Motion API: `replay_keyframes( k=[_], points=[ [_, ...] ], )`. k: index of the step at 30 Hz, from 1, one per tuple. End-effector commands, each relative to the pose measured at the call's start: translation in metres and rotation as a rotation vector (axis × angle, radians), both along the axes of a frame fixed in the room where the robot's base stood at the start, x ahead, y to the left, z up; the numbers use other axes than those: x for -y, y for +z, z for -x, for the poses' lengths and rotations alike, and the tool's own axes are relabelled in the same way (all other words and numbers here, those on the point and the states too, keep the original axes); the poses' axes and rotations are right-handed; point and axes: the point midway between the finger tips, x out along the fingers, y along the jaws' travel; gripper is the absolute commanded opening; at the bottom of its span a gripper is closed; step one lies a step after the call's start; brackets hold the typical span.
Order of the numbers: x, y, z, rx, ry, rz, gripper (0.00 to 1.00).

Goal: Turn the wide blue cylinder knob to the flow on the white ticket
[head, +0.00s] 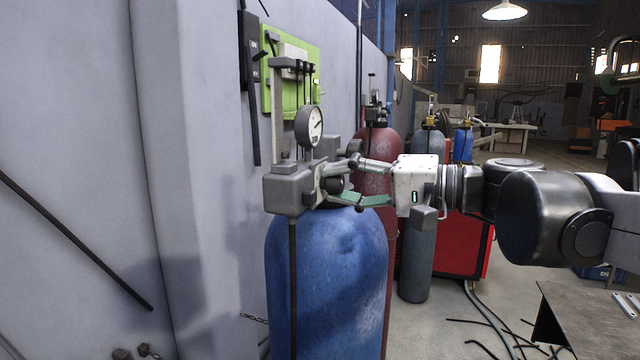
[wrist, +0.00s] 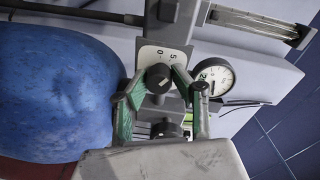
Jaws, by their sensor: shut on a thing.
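The wide blue cylinder (head: 325,270) stands upright against the wall in the head view and fills the left of the wrist view (wrist: 55,95). A grey regulator block (head: 288,190) sits at its top. My gripper (head: 338,184) reaches in from the right, level with the block. In the wrist view its green-padded fingers (wrist: 160,77) are shut on a dark round knob (wrist: 157,76), one finger on each side. A pale dial plate (wrist: 166,56) with a 5 and a 0 shows behind the knob. The knob's pointer is not clear. I cannot make out writing on a white ticket.
A round gauge (head: 309,126) stands just above the fingers, close beside them in the wrist view (wrist: 214,77). A green board (head: 291,68) hangs on the wall behind. A dark red cylinder (head: 375,150) stands just behind the blue one. Floor space lies at the right.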

Motion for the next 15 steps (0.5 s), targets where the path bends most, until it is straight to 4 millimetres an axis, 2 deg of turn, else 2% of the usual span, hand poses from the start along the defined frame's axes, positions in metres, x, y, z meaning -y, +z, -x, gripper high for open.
replay_keyframes(
  k=[15],
  points=[
    [0.0005, -0.0008, -0.0009, -0.404, -0.001, -0.163, 0.00]
  ],
)
